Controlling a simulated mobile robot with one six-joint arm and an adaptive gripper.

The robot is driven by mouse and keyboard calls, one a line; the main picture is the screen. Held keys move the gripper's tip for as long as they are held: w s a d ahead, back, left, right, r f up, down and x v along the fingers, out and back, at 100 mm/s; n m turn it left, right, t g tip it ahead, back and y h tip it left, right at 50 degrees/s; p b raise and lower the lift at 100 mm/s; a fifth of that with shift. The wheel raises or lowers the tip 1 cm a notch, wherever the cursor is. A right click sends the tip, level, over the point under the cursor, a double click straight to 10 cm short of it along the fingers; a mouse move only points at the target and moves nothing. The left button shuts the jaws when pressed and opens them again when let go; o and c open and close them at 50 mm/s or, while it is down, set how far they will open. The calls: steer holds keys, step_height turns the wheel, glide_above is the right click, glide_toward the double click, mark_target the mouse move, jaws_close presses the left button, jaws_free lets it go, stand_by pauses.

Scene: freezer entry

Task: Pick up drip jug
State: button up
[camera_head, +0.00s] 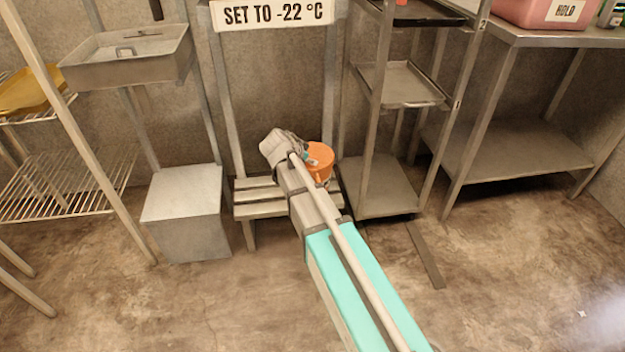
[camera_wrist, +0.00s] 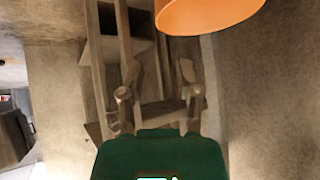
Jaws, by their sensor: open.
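An orange jug (camera_head: 320,160), which I take for the drip jug, stands on a low slatted bench (camera_head: 285,207) below the sign in the head view. My arm crosses in front and hides part of it. In the wrist view the orange jug (camera_wrist: 208,10) is cut off by the top edge, above and to the right of my fingers. My gripper (camera_wrist: 158,76) is open, with nothing between its fingers. In the head view my wrist is just left of the jug, and the fingers cannot be made out.
A metal box (camera_head: 182,208) stands left of the bench under a wall basin (camera_head: 128,62). A tray rack (camera_head: 403,85) stands close on the right, with a steel table (camera_head: 530,160) beyond it. A wire shelf (camera_head: 60,180) is at far left. The front floor is clear.

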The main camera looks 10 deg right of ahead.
steer(key=b, duration=0.5)
glide_toward(325, 167)
steer(key=x, duration=0.4)
steer(key=shift+w, duration=0.3)
steer(key=shift+w+d+f+b, duration=0.35)
steer(key=shift+d+f+b, duration=0.1)
steer(key=shift+b, duration=0.1)
steer(key=b+x, duration=0.3)
steer(key=shift+d+f, duration=0.25)
steer(key=shift+f, duration=0.15)
steer(key=shift+w+d+f+b, duration=0.35)
steer(key=shift+w+d+f, duration=0.05)
steer(key=shift+w+f, duration=0.05)
jaws_close()
